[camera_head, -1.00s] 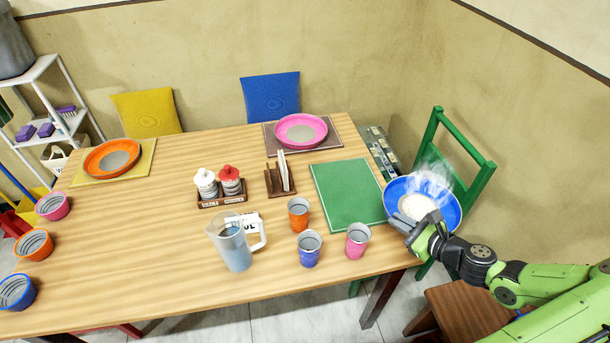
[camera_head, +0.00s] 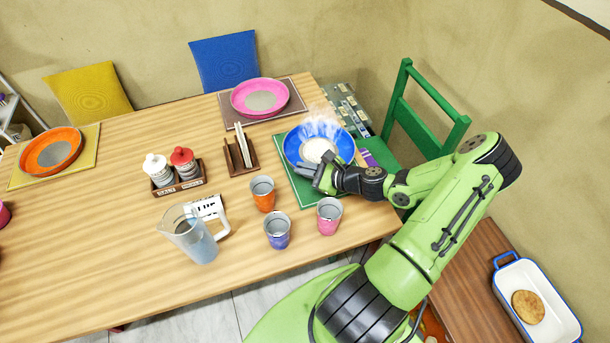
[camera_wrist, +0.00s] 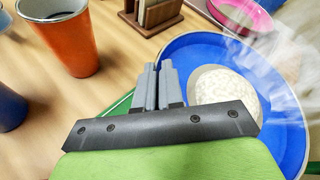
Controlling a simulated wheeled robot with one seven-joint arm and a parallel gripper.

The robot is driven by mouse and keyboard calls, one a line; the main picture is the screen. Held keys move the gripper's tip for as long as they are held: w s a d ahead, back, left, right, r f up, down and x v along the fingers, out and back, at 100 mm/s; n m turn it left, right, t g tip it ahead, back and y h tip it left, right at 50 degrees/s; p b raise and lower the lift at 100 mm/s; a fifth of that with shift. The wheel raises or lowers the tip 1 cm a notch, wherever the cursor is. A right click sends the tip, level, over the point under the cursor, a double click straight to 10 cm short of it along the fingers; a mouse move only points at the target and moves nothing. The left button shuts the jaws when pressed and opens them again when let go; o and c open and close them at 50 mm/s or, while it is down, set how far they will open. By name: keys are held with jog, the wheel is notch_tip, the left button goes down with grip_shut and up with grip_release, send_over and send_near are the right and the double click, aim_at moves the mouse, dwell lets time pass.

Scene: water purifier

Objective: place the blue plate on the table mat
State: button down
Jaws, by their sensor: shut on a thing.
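The blue plate (camera_head: 293,146) holds a pale round food with white steam rising. It is over the green table mat (camera_head: 301,191) at the right end of the table, covering much of it. Whether it touches the mat or hangs just above, I cannot tell. My gripper (camera_head: 318,174) is shut on the near-left rim of the blue plate. In the wrist view the closed fingers (camera_wrist: 158,85) lie at the rim of the plate (camera_wrist: 282,105), and a sliver of green mat (camera_wrist: 118,107) shows beside it.
An orange cup (camera_head: 262,194), a blue cup (camera_head: 278,231) and a pink cup (camera_head: 329,216) stand left and in front of the mat. A napkin holder (camera_head: 240,156) and a pink plate (camera_head: 247,105) are nearby. A green chair (camera_head: 430,105) stands right of the table.

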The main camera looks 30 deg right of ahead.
jog(key=shift+f+b, duration=0.5)
jog(key=shift+f, duration=1.2)
jog(key=shift+f, duration=0.1)
jog(key=c, duration=1.3)
grip_release()
jog(key=shift+o, duration=0.2)
jog(key=p+v, duration=0.2)
jog(key=v, duration=1)
jog(key=shift+s, duration=0.1)
